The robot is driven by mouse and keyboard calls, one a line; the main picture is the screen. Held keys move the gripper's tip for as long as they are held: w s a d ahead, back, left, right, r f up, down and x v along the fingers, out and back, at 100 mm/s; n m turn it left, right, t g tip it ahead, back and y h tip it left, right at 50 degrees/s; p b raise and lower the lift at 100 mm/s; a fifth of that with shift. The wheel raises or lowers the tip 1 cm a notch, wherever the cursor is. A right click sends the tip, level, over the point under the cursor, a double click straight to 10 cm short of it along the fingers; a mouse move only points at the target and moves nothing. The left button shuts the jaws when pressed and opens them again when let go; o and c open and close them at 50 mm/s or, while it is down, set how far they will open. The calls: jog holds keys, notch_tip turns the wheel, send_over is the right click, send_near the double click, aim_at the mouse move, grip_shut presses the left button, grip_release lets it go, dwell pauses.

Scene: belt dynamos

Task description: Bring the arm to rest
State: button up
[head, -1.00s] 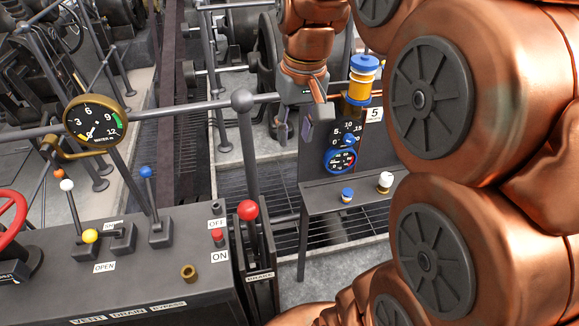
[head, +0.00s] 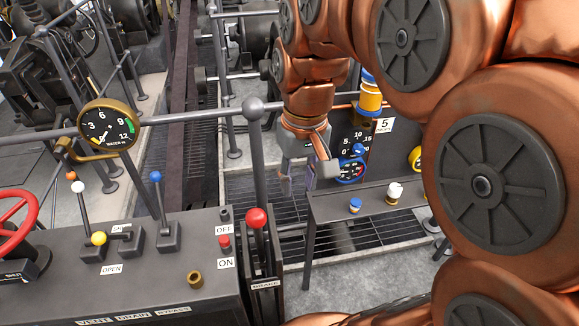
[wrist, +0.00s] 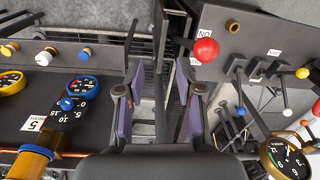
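My copper arm reaches in from the right of the head view, its joints folded large in the foreground. My gripper (head: 297,182) points down over the floor grating, between the red-knobbed brake lever (head: 257,219) and the panel with the blue gauge (head: 350,171). In the wrist view my gripper (wrist: 160,88) has its two purple-padded fingers apart, with nothing between them. The brake lever's red ball (wrist: 206,51) is to the right of the fingers there and the blue gauge (wrist: 83,88) to the left. The fingers appear clear of both.
A grey console (head: 150,270) with levers and ON/OFF buttons stands at lower left, beside a red handwheel (head: 18,215). A brass-rimmed gauge (head: 108,128) sits on the railing. A shelf (head: 375,204) with blue and white knobs is right of my gripper. Grating (head: 350,236) lies below.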

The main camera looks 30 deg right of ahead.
jog(key=s+a+f+n+g, duration=0.2)
jog(key=s+a+f, duration=0.3)
jog(key=s+f, duration=0.5)
jog(key=shift+s+h, duration=0.3)
jog(key=shift+s, duration=0.85)
jog(key=shift+s+d, duration=0.1)
